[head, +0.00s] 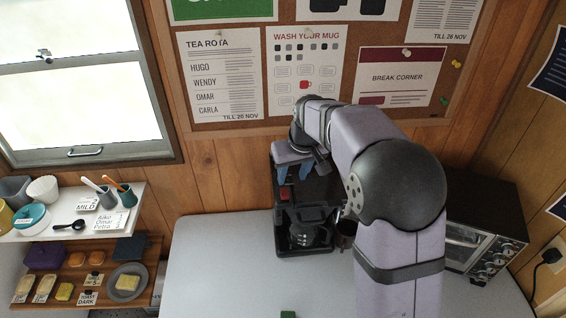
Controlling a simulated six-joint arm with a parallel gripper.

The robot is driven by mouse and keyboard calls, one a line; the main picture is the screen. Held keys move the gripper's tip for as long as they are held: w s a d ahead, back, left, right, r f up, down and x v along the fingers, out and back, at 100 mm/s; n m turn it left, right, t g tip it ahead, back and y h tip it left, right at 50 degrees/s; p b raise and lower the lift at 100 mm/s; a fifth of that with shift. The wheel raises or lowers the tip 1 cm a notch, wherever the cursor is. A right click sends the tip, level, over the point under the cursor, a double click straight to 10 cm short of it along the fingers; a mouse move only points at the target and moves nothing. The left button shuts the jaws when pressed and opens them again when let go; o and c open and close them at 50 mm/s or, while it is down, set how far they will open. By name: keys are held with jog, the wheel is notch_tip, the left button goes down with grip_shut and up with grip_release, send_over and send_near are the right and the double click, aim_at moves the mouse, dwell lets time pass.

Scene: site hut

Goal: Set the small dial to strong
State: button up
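A black coffee machine (318,187) stands on the grey table against the back wall, with a red switch (285,193) and a glass jug (305,235) in its lower part. No small dial or strength marking can be made out on it; my arm hides part of its top and right side. My gripper (294,173) is at the upper front of the machine, above the red switch. Its two blue fingertips point down and stand apart, with nothing visible held between them. Whether they touch the machine cannot be told.
A toaster oven (462,247) with several knobs stands at the right. A dark cup (346,228) is beside the jug. Left shelves hold mugs, food and cards; one card (87,203) reads "MILD", another (88,298) "TOAST DARK". The table's (215,265) left part is clear.

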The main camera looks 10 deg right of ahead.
jog(key=w+a+r, duration=0.1)
jog(key=w+r, duration=0.1)
jog(key=w, duration=0.2)
jog(key=shift+t, duration=0.3)
jog(key=shift+p+x, duration=1.95)
jog(key=shift+x, duration=1.5)
jog(key=shift+a, duration=0.15)
grip_shut()
